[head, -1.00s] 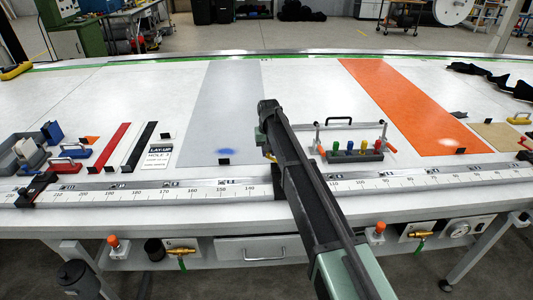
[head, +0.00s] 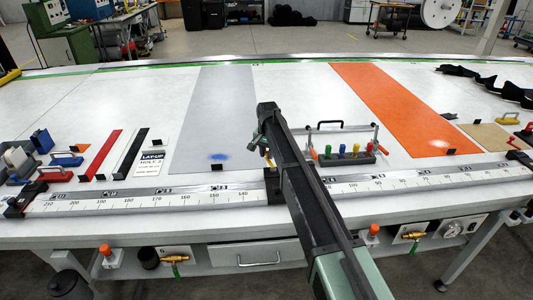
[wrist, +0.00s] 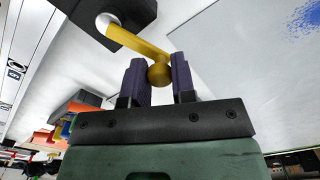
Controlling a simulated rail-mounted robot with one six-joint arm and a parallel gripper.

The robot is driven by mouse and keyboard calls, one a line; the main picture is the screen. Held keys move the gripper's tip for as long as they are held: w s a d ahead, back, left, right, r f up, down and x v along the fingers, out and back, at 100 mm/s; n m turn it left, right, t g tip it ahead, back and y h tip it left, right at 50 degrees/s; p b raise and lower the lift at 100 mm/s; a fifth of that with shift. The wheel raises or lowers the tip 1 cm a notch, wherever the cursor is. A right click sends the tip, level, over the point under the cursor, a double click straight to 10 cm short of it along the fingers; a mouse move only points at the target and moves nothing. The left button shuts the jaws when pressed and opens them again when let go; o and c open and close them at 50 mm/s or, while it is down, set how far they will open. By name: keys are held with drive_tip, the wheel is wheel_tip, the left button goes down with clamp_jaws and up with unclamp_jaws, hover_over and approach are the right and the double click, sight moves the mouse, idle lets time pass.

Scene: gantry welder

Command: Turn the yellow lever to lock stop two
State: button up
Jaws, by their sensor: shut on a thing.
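The yellow lever (wrist: 138,42) shows in the wrist view as a bar with a round knob, running from a pale pivot at the upper left on a dark stop block (wrist: 130,15). My gripper (wrist: 160,66) has its two purple fingers on either side of the knob and is shut on it. In the head view my gripper (head: 262,140) is over the front rail beside a black stop (head: 272,187). Only a small bit of yellow shows there, and my arm hides most of the lever.
The numbered rail (head: 190,198) runs along the table's front edge. A rack of coloured pegs (head: 345,157) stands just right of my arm. Red and black bars and a label card (head: 151,163) lie to the left. The grey strip (head: 212,120) behind is mostly clear.

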sight(267, 152)
drive_tip(key=o, duration=0.9)
wheel_tip(267, 152, up, 11)
drive_tip(key=p, duration=1)
drive_tip(key=shift+f+p, duration=0.1)
drive_tip(key=shift+p, duration=0.3)
